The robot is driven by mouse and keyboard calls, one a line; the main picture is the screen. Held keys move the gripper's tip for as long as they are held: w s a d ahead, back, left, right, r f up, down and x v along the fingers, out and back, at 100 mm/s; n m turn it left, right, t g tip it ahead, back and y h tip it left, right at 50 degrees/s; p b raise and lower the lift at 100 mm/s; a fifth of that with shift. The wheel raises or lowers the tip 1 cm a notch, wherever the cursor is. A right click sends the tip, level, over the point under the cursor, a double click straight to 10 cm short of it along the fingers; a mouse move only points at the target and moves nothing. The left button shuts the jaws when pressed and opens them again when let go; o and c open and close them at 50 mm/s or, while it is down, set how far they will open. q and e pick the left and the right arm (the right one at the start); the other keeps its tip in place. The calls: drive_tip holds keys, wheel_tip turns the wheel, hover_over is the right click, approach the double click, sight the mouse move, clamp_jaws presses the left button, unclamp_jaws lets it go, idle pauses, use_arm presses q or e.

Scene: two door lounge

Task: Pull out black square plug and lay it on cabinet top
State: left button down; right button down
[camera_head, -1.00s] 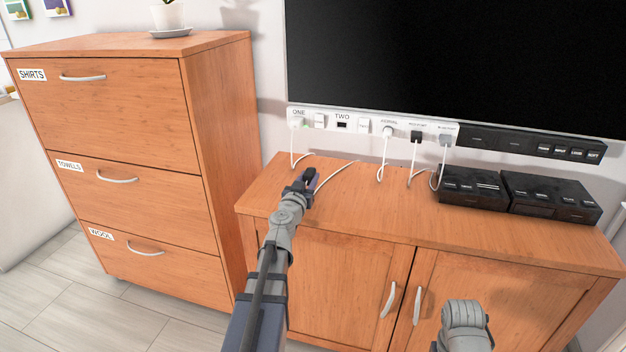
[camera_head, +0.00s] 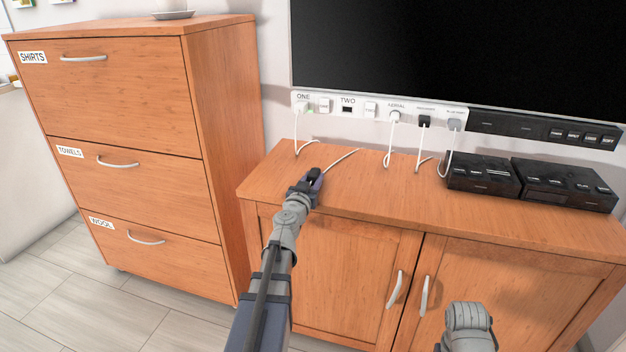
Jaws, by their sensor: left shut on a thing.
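A black square plug (camera_head: 424,121) with a white cable sits in the white socket strip (camera_head: 380,112) on the wall. The place marked TWO shows a dark rectangle (camera_head: 347,109). My right gripper is out of view.
Black boxes (camera_head: 480,178) stand at right. A tall drawer cabinet (camera_head: 125,100) stands left. The middle top is clear.

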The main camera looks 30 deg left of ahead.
sight(311, 181)
use_arm(q)
drive_tip(key=shift+c, duration=2.2)
unclamp_jaws()
drive_tip(key=shift+s, duration=0.25)
drive_tip(key=shift+v, duration=2.8)
